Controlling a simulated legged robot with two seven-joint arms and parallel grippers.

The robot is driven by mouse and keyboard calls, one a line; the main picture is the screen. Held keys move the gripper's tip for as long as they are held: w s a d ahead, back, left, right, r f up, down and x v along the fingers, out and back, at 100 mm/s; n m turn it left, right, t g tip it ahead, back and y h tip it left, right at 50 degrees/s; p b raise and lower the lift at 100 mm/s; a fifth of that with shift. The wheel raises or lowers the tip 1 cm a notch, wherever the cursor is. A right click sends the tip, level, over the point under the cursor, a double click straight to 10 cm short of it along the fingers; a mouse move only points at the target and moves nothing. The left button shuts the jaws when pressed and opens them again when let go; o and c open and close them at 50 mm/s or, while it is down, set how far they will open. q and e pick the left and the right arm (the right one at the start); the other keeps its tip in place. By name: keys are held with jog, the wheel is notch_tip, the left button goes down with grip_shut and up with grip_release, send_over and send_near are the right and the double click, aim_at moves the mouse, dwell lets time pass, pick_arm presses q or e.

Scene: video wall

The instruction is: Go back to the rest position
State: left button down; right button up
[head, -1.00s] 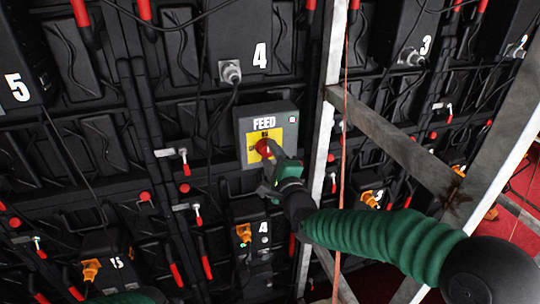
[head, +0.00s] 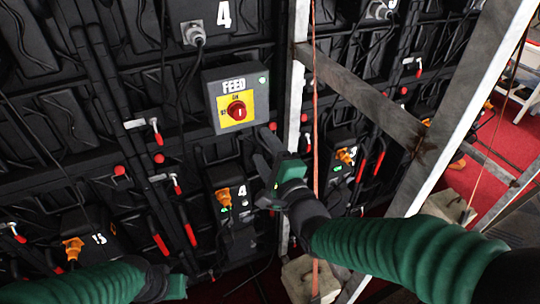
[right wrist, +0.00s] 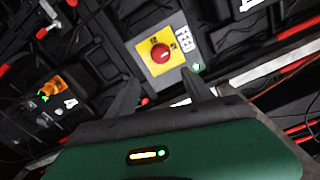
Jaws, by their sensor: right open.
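The FEED switch box (head: 222,112) is grey with a yellow plate and a red rotary knob (head: 237,111). A small pale green lamp sits at its upper right corner. My right gripper (head: 262,150) is below and to the right of the box, apart from the knob. Its two fingers are open and empty. In the right wrist view the gripper (right wrist: 160,90) has its fingers spread, with the red knob (right wrist: 160,53) beyond them, untouched. My left gripper (head: 180,286) is low at the bottom left of the head view, and its fingers are not clear.
A steel upright (head: 294,105) and a diagonal brace (head: 370,105) stand close to my right arm. An orange cable (head: 314,130) hangs beside the upright. Panel 4's lower box (head: 232,205) has an orange plug. Concrete blocks (head: 305,280) sit on the floor, with red carpet at right.

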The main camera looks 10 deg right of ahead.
jog(key=v, duration=0.3)
jog(key=shift+s+d, duration=0.1)
jog(key=shift+s, duration=0.05)
jog(key=s+d+f+n+g+h+p, duration=0.35)
jog(key=d+f+n+g, duration=0.3)
jog(key=f, duration=0.45)
jog(key=s+d+f+n+g+h, duration=0.1)
jog(key=s+d+f+n+g, duration=0.2)
jog(key=s, duration=0.4)
jog(key=s+d+f+n+g+h+p, duration=0.1)
jog(key=s+d+f+n+g, duration=0.3)
jog(key=s+n, duration=0.3)
jog(key=shift+f+n+g, duration=0.55)
jog(key=shift+f, duration=0.2)
jog(key=shift+d, duration=0.15)
